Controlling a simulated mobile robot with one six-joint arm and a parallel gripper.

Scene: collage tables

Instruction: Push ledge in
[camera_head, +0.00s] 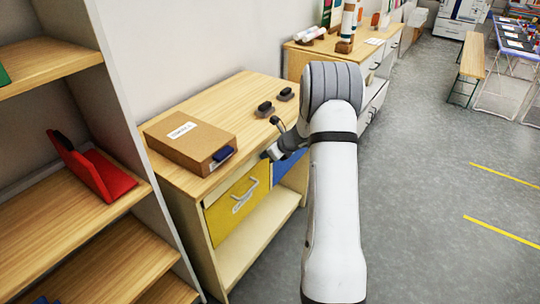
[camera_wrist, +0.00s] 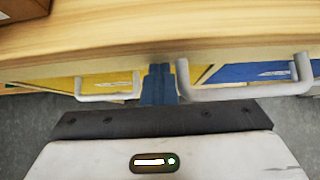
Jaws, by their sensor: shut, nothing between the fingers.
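The wooden-topped cabinet (camera_head: 250,88) has a yellow drawer (camera_head: 222,219) and, to its right, a blue drawer (camera_head: 289,164). Each front has a white bar handle, as the wrist view shows on the yellow drawer (camera_wrist: 108,96) and the blue drawer (camera_wrist: 245,91). A dark slanted gap lies between the two fronts there. I cannot tell how far either drawer stands out. No part is clearly identifiable as a ledge. My gripper (camera_wrist: 159,72) is shut and empty, pointing at the fronts between the two handles, just below the top's edge. Contact is unclear.
A cardboard box (camera_head: 190,140) with a blue piece on its corner and two dark objects (camera_head: 275,102) lie on the cabinet top. A shelf unit (camera_head: 75,200) with a red item stands at left. Another cabinet is behind. Grey floor at right is largely clear.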

